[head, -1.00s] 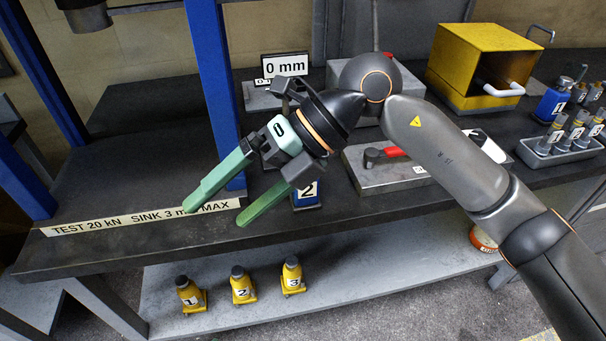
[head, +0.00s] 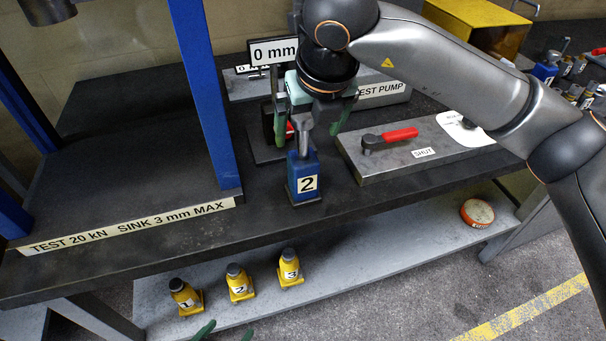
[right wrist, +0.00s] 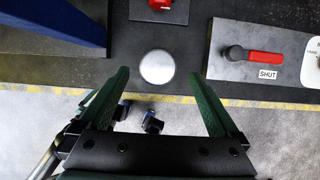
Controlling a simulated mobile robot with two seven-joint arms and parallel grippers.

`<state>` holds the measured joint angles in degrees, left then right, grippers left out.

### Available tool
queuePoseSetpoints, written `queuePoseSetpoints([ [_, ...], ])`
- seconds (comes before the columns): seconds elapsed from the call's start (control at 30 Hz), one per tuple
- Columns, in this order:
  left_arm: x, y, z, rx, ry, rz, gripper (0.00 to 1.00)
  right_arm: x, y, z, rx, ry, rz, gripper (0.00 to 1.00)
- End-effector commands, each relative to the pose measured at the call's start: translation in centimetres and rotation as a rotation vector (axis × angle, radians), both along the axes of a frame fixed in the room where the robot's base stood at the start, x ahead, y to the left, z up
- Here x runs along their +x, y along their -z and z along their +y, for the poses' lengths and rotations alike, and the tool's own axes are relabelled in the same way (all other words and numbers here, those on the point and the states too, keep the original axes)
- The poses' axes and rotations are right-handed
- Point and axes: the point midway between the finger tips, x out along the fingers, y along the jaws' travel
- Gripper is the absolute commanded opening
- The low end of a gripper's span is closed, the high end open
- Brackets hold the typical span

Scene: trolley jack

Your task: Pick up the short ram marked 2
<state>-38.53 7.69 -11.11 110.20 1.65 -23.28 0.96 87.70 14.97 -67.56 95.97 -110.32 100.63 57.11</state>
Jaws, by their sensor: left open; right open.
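A blue ram marked 2 (head: 305,180) stands upright on the bench near its front edge, with a silver rod on top. Its round silver top (right wrist: 157,67) shows between the fingers in the right wrist view. My right gripper (head: 309,136) is open and points down above the blue ram, fingers on either side of the rod. Three yellow rams stand on the lower shelf, marked 1 (head: 184,296), 2 (head: 239,283) and 3 (head: 290,268). The green fingertips of my left gripper (head: 226,334) show apart and empty at the bottom edge.
A blue frame post (head: 205,100) stands left of the blue ram. A grey block with a red-handled lever (head: 390,138) marked SHUT is to its right. The test pump and 0 mm display (head: 273,51) are behind. A round orange tin (head: 477,212) lies on the lower shelf.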

Motion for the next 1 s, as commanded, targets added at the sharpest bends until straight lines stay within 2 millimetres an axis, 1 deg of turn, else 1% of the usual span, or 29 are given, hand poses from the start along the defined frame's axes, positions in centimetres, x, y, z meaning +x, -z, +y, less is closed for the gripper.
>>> queuePoseSetpoints([
  [0.17,-0.1,-0.2,0.3,0.004,-0.005,0.002,0.97,0.4,1.4,0.3,-0.001,-0.001,0.003,0.97],
  [0.3,-0.1,-0.8,0.5,0.005,-0.010,-0.005,0.97,0.9,3.5,0.7,0.000,-0.002,0.004,0.97],
  [0.4,-0.1,-0.8,0.5,0.005,-0.010,-0.003,0.97,1.4,4.7,0.9,0.001,0.000,0.004,0.97],
  [0.5,-0.2,-0.8,0.5,0.005,-0.010,-0.002,0.97,1.6,5.2,0.9,0.000,-0.001,0.001,0.97],
  [0.7,-0.2,-0.7,0.5,0.004,-0.011,0.000,0.97,1.7,5.3,0.9,0.001,-0.001,0.000,0.97],
  [0.73,-0.2,-0.7,0.5,0.005,-0.011,0.001,0.97,1.7,5.3,0.9,0.001,-0.001,0.000,0.96],
  [0.77,-0.2,-0.7,0.5,0.005,-0.011,0.001,0.97,1.7,5.2,0.9,0.001,-0.001,0.000,0.93],
  [1.0,-0.3,-0.7,0.5,0.005,-0.011,0.003,0.97,1.6,5.2,0.9,0.001,-0.002,0.000,0.66],
])
